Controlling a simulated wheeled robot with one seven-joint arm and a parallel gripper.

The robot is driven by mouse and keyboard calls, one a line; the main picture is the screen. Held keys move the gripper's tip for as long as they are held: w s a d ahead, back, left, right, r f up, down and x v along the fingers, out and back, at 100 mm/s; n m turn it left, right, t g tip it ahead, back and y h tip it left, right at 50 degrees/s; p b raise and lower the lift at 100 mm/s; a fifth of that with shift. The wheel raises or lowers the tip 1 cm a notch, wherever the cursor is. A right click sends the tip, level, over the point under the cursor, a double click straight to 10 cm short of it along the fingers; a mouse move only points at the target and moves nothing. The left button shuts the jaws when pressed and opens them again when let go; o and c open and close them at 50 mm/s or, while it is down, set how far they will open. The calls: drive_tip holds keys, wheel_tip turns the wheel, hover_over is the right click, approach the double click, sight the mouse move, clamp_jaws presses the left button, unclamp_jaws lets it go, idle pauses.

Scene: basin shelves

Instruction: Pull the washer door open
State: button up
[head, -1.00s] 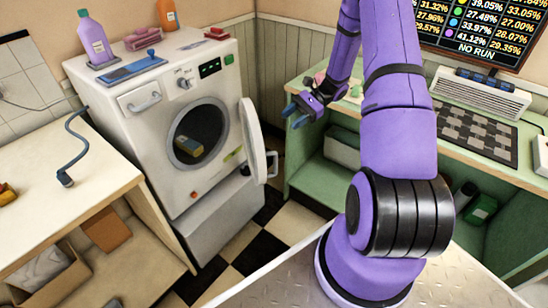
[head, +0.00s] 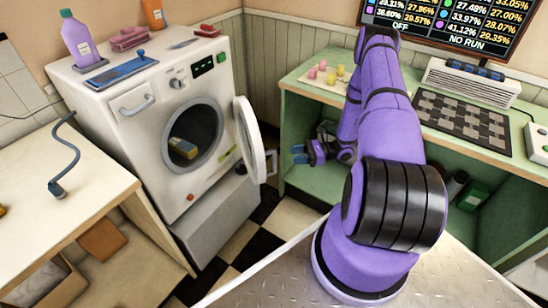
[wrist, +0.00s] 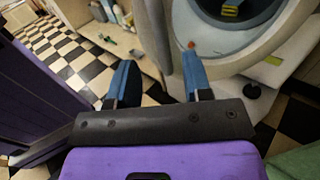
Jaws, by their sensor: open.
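The white washer (head: 150,120) stands against the back wall. Its round door (head: 250,140) is swung open on the right side, standing well away from the drum opening (head: 192,137). A handle (head: 270,163) is on the door's outer side. A dark item with a yellow part (head: 183,148) lies inside the drum. My gripper (head: 298,154) is to the right of the door, apart from it, in front of the green shelf unit. In the wrist view its blue fingers (wrist: 157,80) are spread with nothing between them, and the washer's opening shows beyond them.
A green shelf unit (head: 300,110) with small pink and yellow items on top stands close by my gripper at right. A cream counter (head: 70,180) with a blue hooked tool (head: 62,160) is at left. Checkered floor (head: 290,215) is open between them.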

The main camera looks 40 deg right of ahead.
sight(275, 157)
drive_tip(key=x, duration=0.9)
drive_tip(key=shift+d, duration=0.15)
clamp_jaws()
